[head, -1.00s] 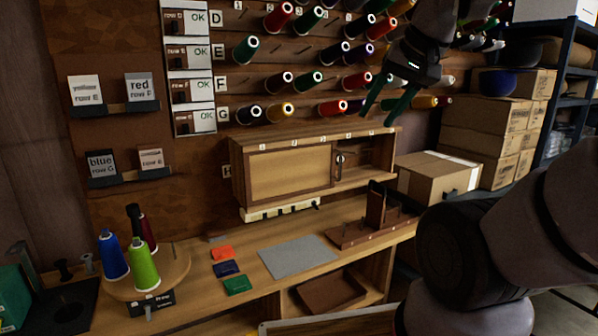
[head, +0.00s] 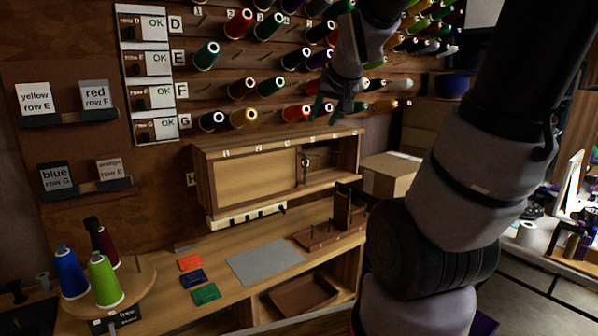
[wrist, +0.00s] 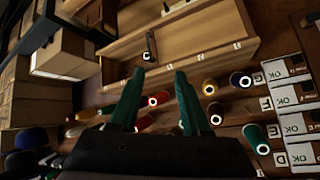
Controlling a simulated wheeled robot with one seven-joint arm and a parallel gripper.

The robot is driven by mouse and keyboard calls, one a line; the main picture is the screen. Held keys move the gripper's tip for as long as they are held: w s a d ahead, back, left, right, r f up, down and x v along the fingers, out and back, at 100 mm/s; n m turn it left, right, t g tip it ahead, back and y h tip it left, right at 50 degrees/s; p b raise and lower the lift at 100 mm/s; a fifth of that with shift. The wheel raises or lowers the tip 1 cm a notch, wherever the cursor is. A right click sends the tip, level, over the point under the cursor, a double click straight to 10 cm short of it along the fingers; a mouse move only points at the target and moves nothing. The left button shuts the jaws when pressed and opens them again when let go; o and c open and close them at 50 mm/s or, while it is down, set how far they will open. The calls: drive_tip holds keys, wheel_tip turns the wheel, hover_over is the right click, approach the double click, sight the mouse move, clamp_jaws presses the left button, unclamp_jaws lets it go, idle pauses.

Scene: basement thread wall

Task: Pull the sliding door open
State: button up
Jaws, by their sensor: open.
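The sliding door (head: 255,178) is a light wooden panel in the wall cabinet (head: 200,185). It covers the left part, and the right part of the cabinet is an open compartment. A dark handle (head: 305,163) sits at the door's right edge; it also shows in the wrist view (wrist: 149,48), where the cabinet appears upside down. My gripper (head: 333,112) has green fingers and is open and empty. It is above and in front of the cabinet, apart from the handle. In the wrist view, the fingertips (wrist: 159,73) point toward the handle.
Thread spools (head: 270,86) stick out from the wall behind and around my gripper. A bench (head: 215,250) below holds a grey mat (head: 266,262) and a spool turntable (head: 140,282). A cardboard box (head: 392,172) stands right of the cabinet.

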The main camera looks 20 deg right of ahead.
drive_tip(key=w+d+f+n+t, duration=0.1)
drive_tip(key=w+d+f+t, duration=0.1)
drive_tip(key=w+d+f, duration=0.5)
drive_tip(key=w+f+n+t, duration=0.15)
drive_tip(key=w+f, duration=0.35)
drive_tip(key=w, duration=0.6)
drive_tip(key=n+t, duration=0.1)
drive_tip(key=t, duration=0.2)
approach(306, 170)
wheel_tip(306, 170, up, 4)
drive_tip(key=d, duration=0.2)
wheel_tip(306, 170, down, 6)
drive_tip(key=n+t+y, duration=0.1)
drive_tip(key=t+y, duration=0.1)
drive_tip(key=w, duration=0.3)
drive_tip(key=w+a, duration=0.1)
drive_tip(key=w, duration=0.6)
drive_tip(key=shift+w+a+r, duration=0.1)
drive_tip(key=shift+w+a, duration=0.15)
drive_tip(key=shift+a, duration=0.15)
drive_tip(key=shift+c, duration=0.4)
clamp_jaws()
